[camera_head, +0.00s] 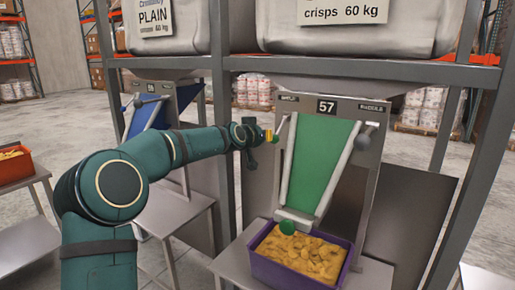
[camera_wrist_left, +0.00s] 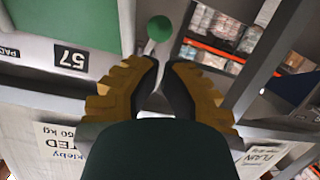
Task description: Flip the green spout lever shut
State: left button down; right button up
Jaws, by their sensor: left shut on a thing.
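The weigher marked 57 has a green chute (camera_head: 318,160) that slopes down to a pale spout mouth (camera_head: 297,217). A green ball (camera_head: 287,227) sits at that mouth. In the left wrist view a green ball knob on a short pale rod, the green spout lever (camera_wrist_left: 160,28), shows just beyond my fingertips. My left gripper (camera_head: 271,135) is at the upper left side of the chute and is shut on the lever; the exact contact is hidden. Its yellow-brown fingers (camera_wrist_left: 161,72) also show in the left wrist view. My right gripper is not in view.
A purple crate (camera_head: 253,266) of crisps stands on a grey stand under the spout. A grey ball lever (camera_head: 363,142) is right of the chute. A weigher with a blue chute (camera_head: 150,112) stands left. Grey frame posts (camera_head: 222,150) flank the weighers. A red crate (camera_head: 14,172) is far left.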

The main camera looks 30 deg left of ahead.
pick_arm(q)
jog(key=shift+s+f+b, duration=0.25)
jog(key=shift+s+f, duration=0.25)
jog(key=shift+s, duration=0.4)
jog(key=shift+s+f+b, duration=0.2)
jog(key=shift+s+f, duration=0.3)
jog(key=shift+s, duration=0.35)
jog(key=shift+a, duration=0.1)
